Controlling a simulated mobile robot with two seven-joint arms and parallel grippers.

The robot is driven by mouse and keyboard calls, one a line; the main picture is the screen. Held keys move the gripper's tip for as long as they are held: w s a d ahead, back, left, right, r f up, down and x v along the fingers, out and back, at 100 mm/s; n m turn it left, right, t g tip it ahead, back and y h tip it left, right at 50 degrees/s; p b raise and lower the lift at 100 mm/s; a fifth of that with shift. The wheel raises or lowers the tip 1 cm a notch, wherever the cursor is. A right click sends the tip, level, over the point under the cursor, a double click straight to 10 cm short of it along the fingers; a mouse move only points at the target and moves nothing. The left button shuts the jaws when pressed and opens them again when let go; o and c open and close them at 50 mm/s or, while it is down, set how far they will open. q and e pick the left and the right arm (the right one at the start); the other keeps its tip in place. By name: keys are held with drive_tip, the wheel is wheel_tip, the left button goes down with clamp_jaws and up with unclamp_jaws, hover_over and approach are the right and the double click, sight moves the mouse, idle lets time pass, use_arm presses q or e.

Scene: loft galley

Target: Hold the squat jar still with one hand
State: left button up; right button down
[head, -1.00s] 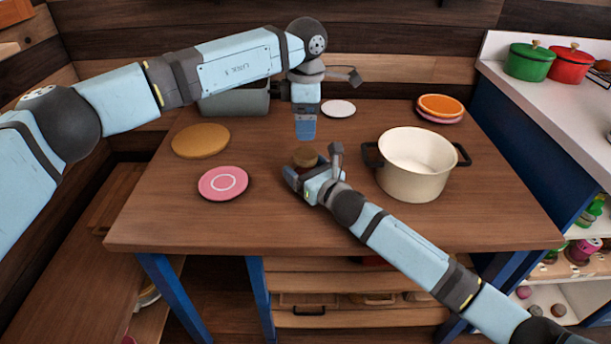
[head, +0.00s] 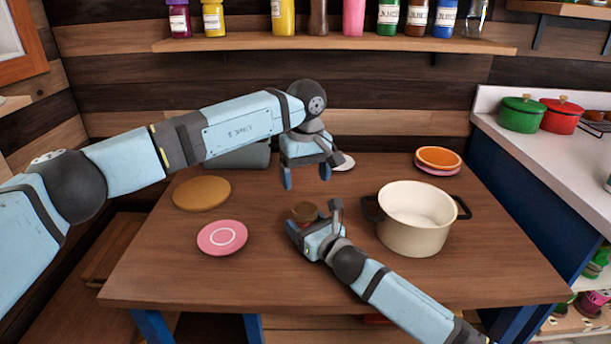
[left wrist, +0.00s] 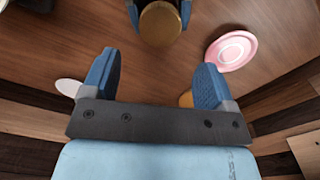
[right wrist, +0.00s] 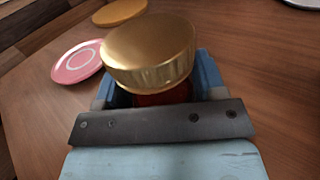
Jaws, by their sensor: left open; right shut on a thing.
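The squat jar (head: 304,211) has a round gold-brown lid and stands on the wooden table near the middle. Its reddish body shows under the lid (right wrist: 150,52) in the right wrist view, mostly hidden by my gripper. My right gripper (head: 314,222) is shut on the jar's body below the lid. My left gripper (head: 306,178) is open and empty, pointing down above the table behind the jar. In the left wrist view the lid (left wrist: 160,23) lies beyond the open fingers of that gripper (left wrist: 154,82), apart from them.
A cream pot (head: 415,220) with dark handles stands right of the jar. A pink plate (head: 222,237) and a tan round board (head: 202,193) lie to the left. A grey container (head: 240,156) and a white plate (head: 345,161) sit at the back. Stacked orange and pink plates (head: 438,158) lie back right.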

sight(306, 208)
use_arm(q)
drive_tip(key=m, duration=0.8)
drive_tip(key=shift+f+m, duration=0.1)
drive_tip(key=shift+m, duration=0.2)
drive_tip(key=shift+f, duration=3.95)
drive_tip(key=shift+c, duration=0.5)
